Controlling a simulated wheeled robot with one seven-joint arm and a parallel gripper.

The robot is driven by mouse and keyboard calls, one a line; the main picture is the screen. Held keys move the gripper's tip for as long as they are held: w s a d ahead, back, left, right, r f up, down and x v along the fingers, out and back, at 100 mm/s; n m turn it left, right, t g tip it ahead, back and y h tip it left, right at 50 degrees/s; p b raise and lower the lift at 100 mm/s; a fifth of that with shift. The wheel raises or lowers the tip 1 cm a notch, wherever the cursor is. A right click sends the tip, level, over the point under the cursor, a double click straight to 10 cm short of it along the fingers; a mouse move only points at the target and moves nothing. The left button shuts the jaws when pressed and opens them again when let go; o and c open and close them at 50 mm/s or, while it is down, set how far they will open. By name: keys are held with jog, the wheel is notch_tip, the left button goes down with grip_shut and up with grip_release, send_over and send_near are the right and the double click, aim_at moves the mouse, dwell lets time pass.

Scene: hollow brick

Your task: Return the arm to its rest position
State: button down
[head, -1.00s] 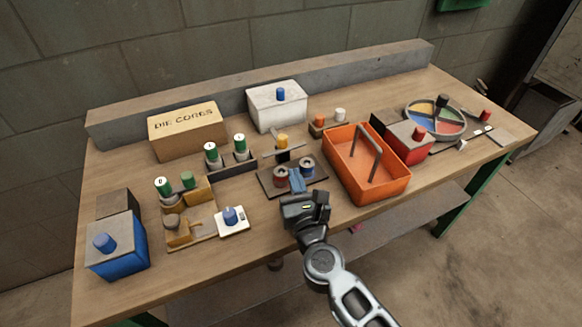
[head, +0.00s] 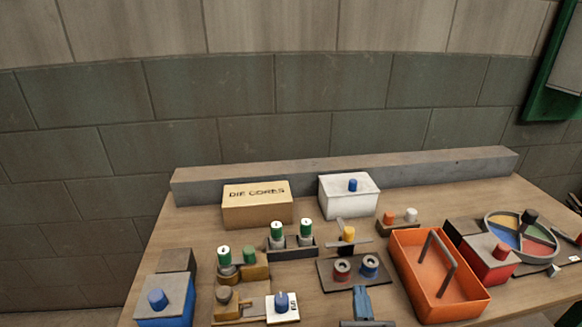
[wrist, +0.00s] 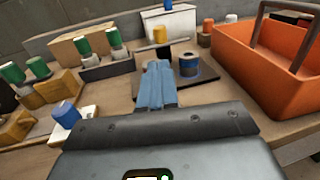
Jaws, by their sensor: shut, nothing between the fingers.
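My gripper (head: 362,302) shows at the bottom edge of the head view, its blue fingers together and empty. In the wrist view the blue fingers (wrist: 157,86) are shut side by side. They point toward the dark plate (head: 325,277) that bears a red-topped and a blue-topped spool. The fingers appear in front of this plate; whether they touch anything cannot be told. The rest of my arm is out of the head view.
An orange tote (head: 410,262) with a handle stands right of my gripper. A white box (head: 335,205), a cardboard box (head: 245,212) and green-topped cylinders (head: 276,234) stand behind and left. A blue box (head: 170,312) is at front left. A grey beam (head: 340,168) runs along the back.

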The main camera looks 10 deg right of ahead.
jog(key=s+r+m+g+y, duration=0.1)
jog(key=s+r+m, duration=0.2)
jog(key=s+m, duration=0.8)
jog(key=s+d+r+m+g+y, duration=0.1)
jog(key=s+r+m, duration=0.3)
jog(key=s+m, duration=0.7)
jog(key=s+d+r+m+y, duration=0.1)
jog(key=s+r+m, duration=0.2)
jog(key=s+m, duration=0.9)
jog(key=shift+s+d+r+g, duration=0.25)
jog(key=shift+s+r+g, duration=0.15)
jog(key=shift+s, duration=0.85)
